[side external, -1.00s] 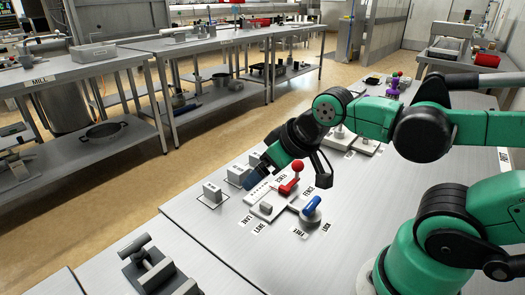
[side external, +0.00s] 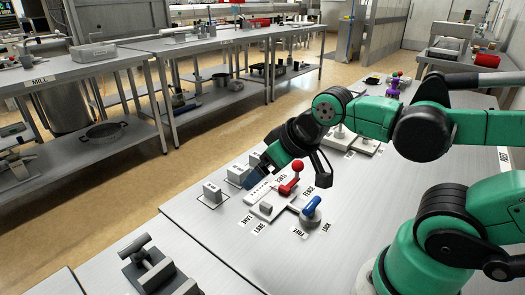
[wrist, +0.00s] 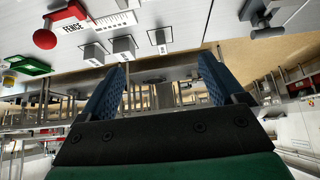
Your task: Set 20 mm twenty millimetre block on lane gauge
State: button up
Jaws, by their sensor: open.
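Three small grey blocks with white labels stand in a row on the bench. In the side view one block (side external: 212,193) is clear at the left and another (side external: 236,175) is beside my gripper (side external: 256,176). In the wrist view the blocks show as a left (wrist: 93,53), a middle (wrist: 124,46) and a right one (wrist: 161,40). Their labels are too small to read, so I cannot tell which is 20 mm. My gripper's blue fingers (wrist: 160,80) are apart and empty, near the blocks. The lane gauge (side external: 267,207) appears to be the pale plate right of the blocks.
A red-knobbed lever (side external: 297,168) and a blue lever (side external: 312,206) rise beside the plate. White labels lie around them, one reading FENCE (wrist: 73,27). A grey clamp-like fixture (side external: 150,265) stands at the lower left. The bench's front middle (side external: 245,260) is clear.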

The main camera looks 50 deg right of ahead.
jog(key=shift+o, duration=0.4)
jog(key=n+g, duration=0.7)
jog(key=n, duration=1)
send_over(212, 187)
notch_tip(212, 187, down, 7)
jog(key=shift+s+r, duration=0.1)
jog(key=shift+r, duration=0.05)
jog(key=shift+w+f+n, duration=0.2)
jog(key=shift+f+n, duration=0.3)
jog(key=shift+f, duration=2.8)
